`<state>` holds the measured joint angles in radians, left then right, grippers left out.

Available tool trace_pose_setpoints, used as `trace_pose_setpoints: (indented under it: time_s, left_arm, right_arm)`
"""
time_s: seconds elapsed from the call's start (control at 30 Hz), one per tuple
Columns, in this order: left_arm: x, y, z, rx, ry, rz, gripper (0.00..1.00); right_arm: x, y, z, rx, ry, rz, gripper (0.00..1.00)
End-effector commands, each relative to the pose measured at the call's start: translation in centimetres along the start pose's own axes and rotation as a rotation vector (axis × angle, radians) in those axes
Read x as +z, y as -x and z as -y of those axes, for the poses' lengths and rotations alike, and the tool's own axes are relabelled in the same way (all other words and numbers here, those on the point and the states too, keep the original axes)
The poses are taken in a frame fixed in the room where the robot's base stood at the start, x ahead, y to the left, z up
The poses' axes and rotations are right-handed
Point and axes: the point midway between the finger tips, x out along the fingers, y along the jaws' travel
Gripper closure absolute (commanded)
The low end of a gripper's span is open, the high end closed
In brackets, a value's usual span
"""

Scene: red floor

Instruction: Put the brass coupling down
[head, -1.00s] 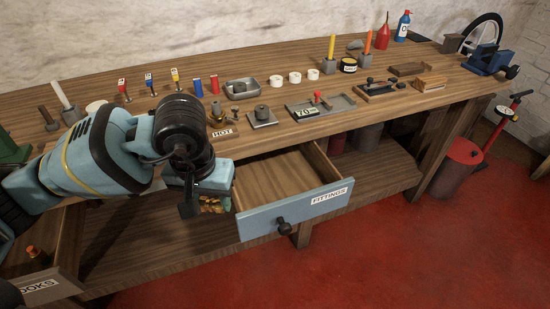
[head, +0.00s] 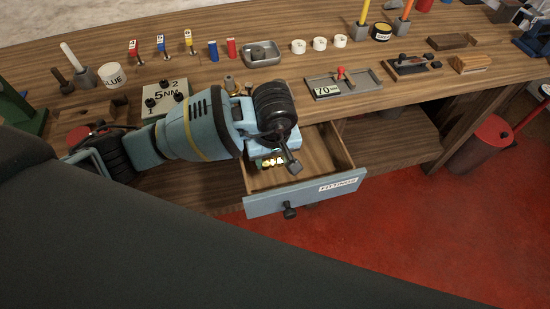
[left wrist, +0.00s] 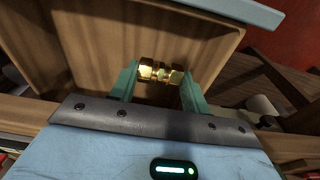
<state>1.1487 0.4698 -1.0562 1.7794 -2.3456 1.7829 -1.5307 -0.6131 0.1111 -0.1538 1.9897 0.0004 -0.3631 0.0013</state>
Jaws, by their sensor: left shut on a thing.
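My left gripper (head: 268,163) is shut on the brass coupling (head: 271,162). In the left wrist view the brass coupling (left wrist: 161,72) lies crosswise between the two green fingers of the left gripper (left wrist: 160,84). The open drawer marked FITTINGS (head: 262,205) has a blue front and a wooden inside. The coupling is over the left part of the drawer, and the drawer (left wrist: 85,35) fills the space behind it in the left wrist view. I cannot tell its exact height above the drawer floor. My right gripper is not in view.
The visible drawer floor is bare. On the wooden workbench (head: 200,78) above stand a metal tray (head: 262,55), white rings (head: 320,43), a tray marked 70 (head: 340,86) and a block marked 5NM (head: 165,97). A red can (head: 485,146) stands on the floor at right.

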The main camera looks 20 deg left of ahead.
Motion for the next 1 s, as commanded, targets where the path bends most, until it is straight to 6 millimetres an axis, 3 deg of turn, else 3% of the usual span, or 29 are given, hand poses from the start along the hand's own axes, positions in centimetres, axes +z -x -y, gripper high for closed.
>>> trace_pose_setpoints:
  time_s: [0.1, 0.43, 0.7, 1.0]
  left_arm:
    - [0.3, -1.8, 0.0, 0.0, -0.001, 0.002, 0.77]
    - [0.3, -2.9, 0.0, 0.001, -0.001, 0.0, 0.77]
    - [0.7, -6.1, 0.0, 0.0, -0.001, 0.001, 0.77]
    - [0.7, -6.3, 0.0, 0.002, -0.002, -0.002, 0.77]
  right_arm:
    - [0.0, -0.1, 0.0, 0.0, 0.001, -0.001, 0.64]
    - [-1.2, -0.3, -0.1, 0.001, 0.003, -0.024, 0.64]
    - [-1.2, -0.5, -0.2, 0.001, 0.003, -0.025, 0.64]
    - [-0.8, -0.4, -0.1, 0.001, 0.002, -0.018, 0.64]
